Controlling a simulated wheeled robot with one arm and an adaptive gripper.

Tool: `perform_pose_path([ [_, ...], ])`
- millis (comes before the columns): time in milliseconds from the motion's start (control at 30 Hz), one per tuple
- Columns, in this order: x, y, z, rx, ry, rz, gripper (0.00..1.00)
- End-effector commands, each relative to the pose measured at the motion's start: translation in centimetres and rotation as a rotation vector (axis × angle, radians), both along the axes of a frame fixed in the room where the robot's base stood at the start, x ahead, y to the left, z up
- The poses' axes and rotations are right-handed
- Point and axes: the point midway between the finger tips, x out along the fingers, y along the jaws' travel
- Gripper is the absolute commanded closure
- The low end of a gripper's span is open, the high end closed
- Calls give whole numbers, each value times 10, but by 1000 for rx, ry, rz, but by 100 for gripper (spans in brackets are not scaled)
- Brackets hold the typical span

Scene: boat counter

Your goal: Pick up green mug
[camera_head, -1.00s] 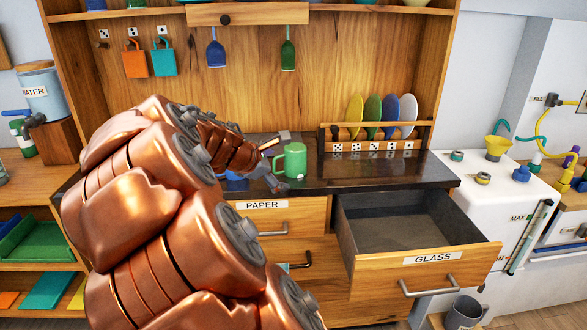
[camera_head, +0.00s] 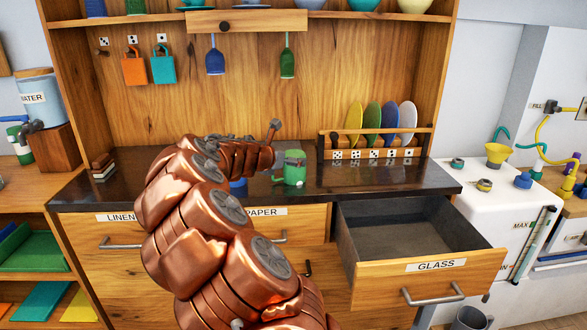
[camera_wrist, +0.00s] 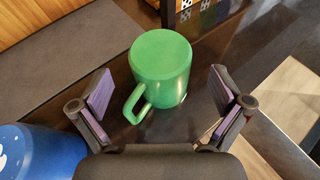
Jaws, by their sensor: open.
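The green mug (camera_head: 293,166) stands on the dark counter, left of the plate rack. In the wrist view the green mug (camera_wrist: 162,62) shows a closed, flat green face toward the camera, with its handle toward the lower left. My gripper (camera_wrist: 160,98) is open, with purple-padded fingers to the left and right of the mug. The mug lies between and a little beyond the fingertips, and I see no contact. In the head view my gripper (camera_head: 277,155) is beside the mug and partly hidden by my arm.
A blue object (camera_wrist: 38,152) is at the lower left in the wrist view. The plate rack (camera_head: 375,143) stands to the right on the counter (camera_head: 395,178). The GLASS drawer (camera_head: 455,266) is pulled open below. A blue cup (camera_head: 215,60) and a green cup (camera_head: 287,62) hang above.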

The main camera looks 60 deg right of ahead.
Motion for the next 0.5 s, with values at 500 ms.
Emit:
perform_pose_path([
  [500, 0, -41, -21, 1, -1, -2, 0],
])
